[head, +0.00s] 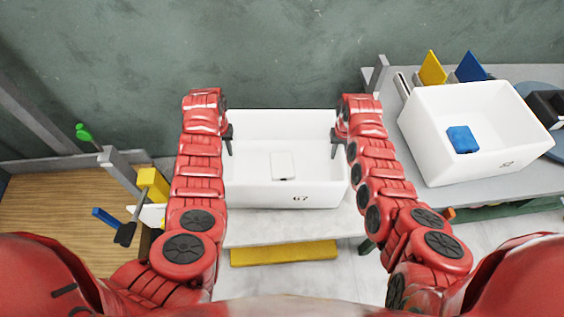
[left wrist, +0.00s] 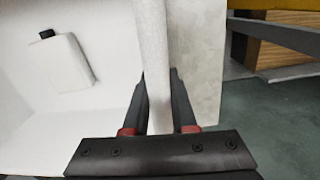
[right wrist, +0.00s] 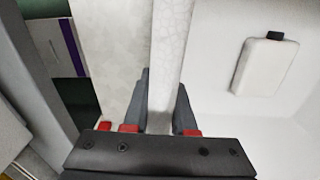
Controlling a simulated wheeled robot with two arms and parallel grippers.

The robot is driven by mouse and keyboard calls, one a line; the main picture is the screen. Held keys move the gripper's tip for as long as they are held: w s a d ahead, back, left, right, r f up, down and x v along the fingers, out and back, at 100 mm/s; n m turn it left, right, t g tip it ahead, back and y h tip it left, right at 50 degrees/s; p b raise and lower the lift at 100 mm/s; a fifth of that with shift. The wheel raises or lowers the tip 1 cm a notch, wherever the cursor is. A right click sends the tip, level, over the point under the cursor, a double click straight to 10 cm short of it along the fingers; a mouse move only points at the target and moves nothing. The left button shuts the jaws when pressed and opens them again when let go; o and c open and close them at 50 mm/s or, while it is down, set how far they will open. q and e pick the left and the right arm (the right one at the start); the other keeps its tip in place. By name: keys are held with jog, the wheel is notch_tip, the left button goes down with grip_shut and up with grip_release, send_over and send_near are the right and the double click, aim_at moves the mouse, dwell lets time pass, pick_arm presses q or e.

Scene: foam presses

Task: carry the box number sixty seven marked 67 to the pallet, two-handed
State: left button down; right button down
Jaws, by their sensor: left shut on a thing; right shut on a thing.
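The white box marked 67 (head: 255,193) is open-topped and sits between my arms in the head view, over a pale bench surface. A white block-like item (head: 283,165) lies inside it; it also shows in the left wrist view (left wrist: 61,62) with a dark cap. My left gripper (head: 229,141) is shut on the box's left wall (left wrist: 154,50). My right gripper (head: 336,142) is shut on the box's right wall (right wrist: 172,45). I cannot tell whether the box touches the surface below. I cannot make out a pallet for certain.
A second white box, its number looking like 52 (head: 430,168), stands on the grey table at right with a blue item (head: 462,139) inside. A yellow bar (head: 284,253) lies below the bench. A wooden surface (head: 60,205) and yellow block (head: 153,184) are at left.

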aim_at(223, 144)
pick_arm(q)
jog(key=shift+r, duration=0.15)
pick_arm(e)
jog(key=shift+r, duration=0.15)
